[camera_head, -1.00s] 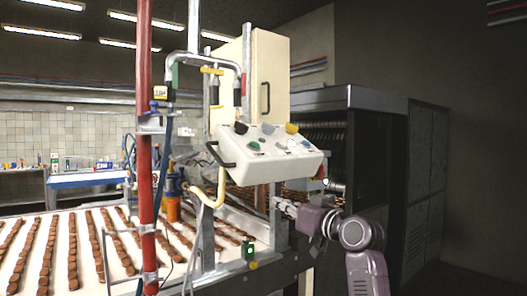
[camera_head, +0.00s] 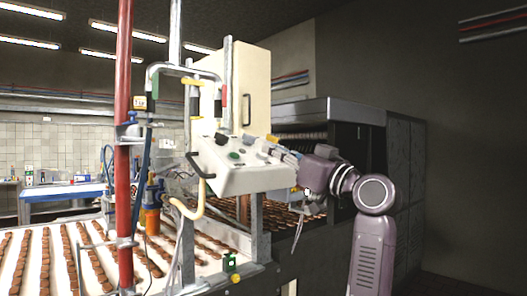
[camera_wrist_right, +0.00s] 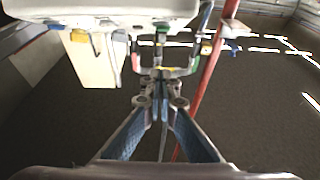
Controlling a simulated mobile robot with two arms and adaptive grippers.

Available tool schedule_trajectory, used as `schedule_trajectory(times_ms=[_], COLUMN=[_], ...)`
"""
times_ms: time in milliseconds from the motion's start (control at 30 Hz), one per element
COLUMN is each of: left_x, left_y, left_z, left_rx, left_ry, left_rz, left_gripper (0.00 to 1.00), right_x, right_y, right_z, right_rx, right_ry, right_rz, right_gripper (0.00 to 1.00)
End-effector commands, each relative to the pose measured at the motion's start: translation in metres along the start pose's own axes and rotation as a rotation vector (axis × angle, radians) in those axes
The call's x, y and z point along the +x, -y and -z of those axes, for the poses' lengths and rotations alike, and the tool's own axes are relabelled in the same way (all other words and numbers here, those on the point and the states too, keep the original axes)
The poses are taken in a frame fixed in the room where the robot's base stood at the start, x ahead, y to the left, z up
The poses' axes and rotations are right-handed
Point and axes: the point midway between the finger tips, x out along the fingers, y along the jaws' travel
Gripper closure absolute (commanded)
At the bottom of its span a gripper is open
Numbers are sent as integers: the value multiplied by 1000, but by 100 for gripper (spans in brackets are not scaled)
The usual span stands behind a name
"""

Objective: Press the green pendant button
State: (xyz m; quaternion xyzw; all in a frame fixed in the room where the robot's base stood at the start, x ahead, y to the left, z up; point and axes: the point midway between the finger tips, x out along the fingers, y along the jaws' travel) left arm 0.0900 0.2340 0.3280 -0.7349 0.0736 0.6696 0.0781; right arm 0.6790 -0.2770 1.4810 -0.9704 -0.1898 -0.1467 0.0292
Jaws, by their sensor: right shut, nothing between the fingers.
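The green pendant button (camera_head: 234,155) sits on the sloped top of the white control pendant (camera_head: 240,182), left of its middle, uncovered. My right gripper (camera_head: 277,149) comes in from the right, with its fingers over or beside the pendant's right end. Its tips are to the right of the green button and apart from it; contact with the pendant cannot be told. In the right wrist view the fingers (camera_wrist_right: 159,74) are together and empty. My left gripper is not in view.
A black button (camera_head: 221,138) and other coloured buttons share the pendant's face, some partly behind my fingers. A red post (camera_head: 123,150) stands left of the pendant. A conveyor (camera_head: 40,270) with rows of brown biscuits runs below. A dark machine (camera_head: 345,112) stands behind my arm.

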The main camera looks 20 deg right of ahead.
Motion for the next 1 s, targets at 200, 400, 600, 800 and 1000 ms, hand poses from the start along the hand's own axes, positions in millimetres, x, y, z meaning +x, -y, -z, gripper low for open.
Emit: schedule_trajectory(times_ms=[200,400,600,800,1000], left_x=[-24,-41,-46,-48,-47], left_y=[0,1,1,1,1], left_z=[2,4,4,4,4], left_rx=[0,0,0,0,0], left_ry=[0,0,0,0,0], left_rz=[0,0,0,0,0], left_gripper=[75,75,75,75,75], right_x=[48,89,92,93,93], right_y=[2,2,2,2,1], right_z=[5,4,-29,-38,-39], right_rx=[5,3,2,0,0], right_ry=[2,3,2,0,0], right_rz=[5,4,3,3,2], right_gripper=[100,100,100,100,100])
